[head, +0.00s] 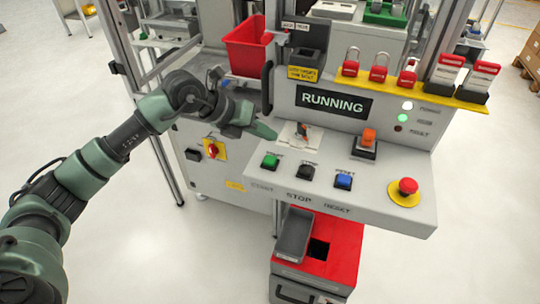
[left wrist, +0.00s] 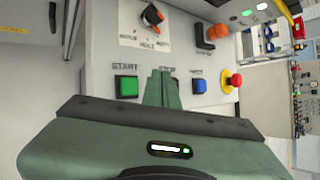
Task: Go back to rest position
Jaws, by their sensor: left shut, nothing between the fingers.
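My left gripper (head: 273,136) is shut and empty, above the left part of the grey control panel (head: 390,170) near the green start button (head: 270,160). In the left wrist view its closed green fingers (left wrist: 162,76) point at the panel, between the green button (left wrist: 126,86) and the blue reset button (left wrist: 199,86), and hide the stop button. In the head view the black stop button (head: 307,172) and blue button (head: 343,181) are clear of it. The screen (head: 333,101) reads RUNNING. My right gripper is not in view.
A red bin (head: 247,46) hangs close behind my left arm. A black handle (head: 267,87) is beside the gripper. A selector knob (head: 302,130), an orange switch (head: 369,137) and a red emergency stop (head: 408,186) stand up from the panel. Open floor (head: 150,250) lies at the front left.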

